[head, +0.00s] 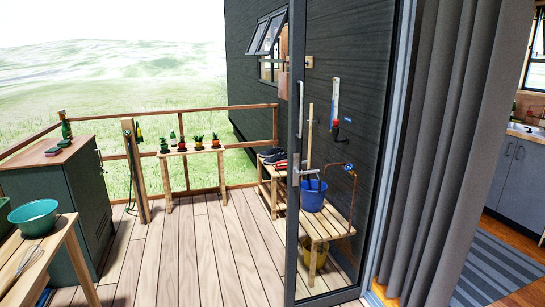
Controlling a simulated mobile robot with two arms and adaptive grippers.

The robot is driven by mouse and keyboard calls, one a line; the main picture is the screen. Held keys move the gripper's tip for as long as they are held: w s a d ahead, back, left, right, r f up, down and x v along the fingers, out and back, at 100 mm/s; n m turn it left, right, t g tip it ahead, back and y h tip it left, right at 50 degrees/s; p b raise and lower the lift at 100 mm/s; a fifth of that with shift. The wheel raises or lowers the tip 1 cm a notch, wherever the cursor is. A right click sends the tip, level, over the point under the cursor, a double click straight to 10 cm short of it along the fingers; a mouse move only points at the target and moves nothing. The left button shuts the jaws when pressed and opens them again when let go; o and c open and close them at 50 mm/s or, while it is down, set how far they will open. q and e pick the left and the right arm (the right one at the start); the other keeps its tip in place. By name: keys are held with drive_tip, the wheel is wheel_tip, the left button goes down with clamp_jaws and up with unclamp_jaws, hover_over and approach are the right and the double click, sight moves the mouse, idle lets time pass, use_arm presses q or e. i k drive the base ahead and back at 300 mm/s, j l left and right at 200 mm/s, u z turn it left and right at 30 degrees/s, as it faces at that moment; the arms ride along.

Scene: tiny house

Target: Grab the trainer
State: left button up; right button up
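Small dark shoes that look like trainers (275,157) lie on a low wooden rack (264,182) against the dark wall, at the far right of the deck. A red item (280,166) sits beside them. They are small in the view, and the glass door's frame hides part of this spot, so I cannot tell the shoes apart well. Neither of my grippers is in view.
The glass door (293,120) stands between me and the wooden bench (322,228) with a blue bucket (313,195). A green cabinet (75,200) and a table with a green bowl (33,217) stand left. The deck's middle (190,245) is clear.

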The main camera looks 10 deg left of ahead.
sight(270, 152)
drive_tip(key=i+j+u, duration=0.25)
drive_tip(key=i, duration=0.15)
drive_tip(key=i+j+u, duration=0.25)
drive_tip(key=i, duration=0.2)
drive_tip(key=i+u, duration=0.35)
drive_tip(key=i, duration=3.75)
